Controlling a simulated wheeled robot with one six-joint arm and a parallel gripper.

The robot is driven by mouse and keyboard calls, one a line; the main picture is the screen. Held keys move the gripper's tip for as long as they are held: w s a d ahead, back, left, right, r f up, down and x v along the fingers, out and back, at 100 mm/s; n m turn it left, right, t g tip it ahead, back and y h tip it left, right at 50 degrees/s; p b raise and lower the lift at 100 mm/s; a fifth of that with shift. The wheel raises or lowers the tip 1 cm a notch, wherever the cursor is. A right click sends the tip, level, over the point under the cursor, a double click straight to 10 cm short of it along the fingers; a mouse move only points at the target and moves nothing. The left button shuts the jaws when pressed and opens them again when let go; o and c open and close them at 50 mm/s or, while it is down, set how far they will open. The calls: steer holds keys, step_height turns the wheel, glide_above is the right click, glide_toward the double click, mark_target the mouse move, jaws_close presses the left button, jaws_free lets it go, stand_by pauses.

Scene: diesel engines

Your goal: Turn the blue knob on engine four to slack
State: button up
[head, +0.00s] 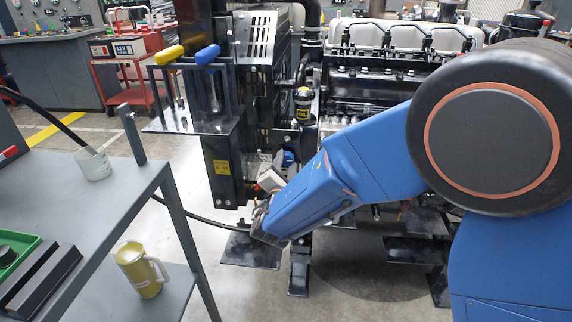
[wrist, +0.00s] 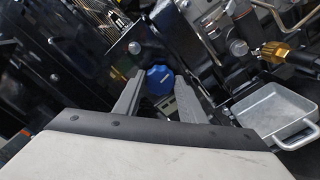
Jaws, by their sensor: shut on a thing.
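The blue knob (wrist: 158,76) is in the upper middle of the wrist view, between the tips of my two grey fingers. My gripper (wrist: 160,84) is shut on it. In the head view a bit of blue (head: 289,158), apparently the knob, shows low on the engine (head: 400,95). My gripper (head: 270,182) reaches it there from the front, and my blue arm covers much of the engine's lower part. No pointer or slack mark can be read, so the knob's setting is unclear.
Levers with a yellow handle (head: 169,55) and a blue handle (head: 208,55) stand above the knob. A grey metal pan (wrist: 274,113) and a brass fitting (wrist: 277,51) are right of my fingers. A grey bench (head: 95,205) with a yellow mug (head: 137,272) stands at left.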

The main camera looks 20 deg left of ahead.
steer(key=n, duration=0.3)
steer(key=shift+n, duration=0.3)
steer(key=n, duration=0.4)
steer(key=shift+n, duration=0.3)
steer(key=n, duration=0.4)
steer(key=shift+a, duration=0.1)
steer(key=shift+n, duration=2.1)
steer(key=o, duration=1)
steer(key=shift+o, duration=0.2)
steer(key=shift+s, duration=0.2)
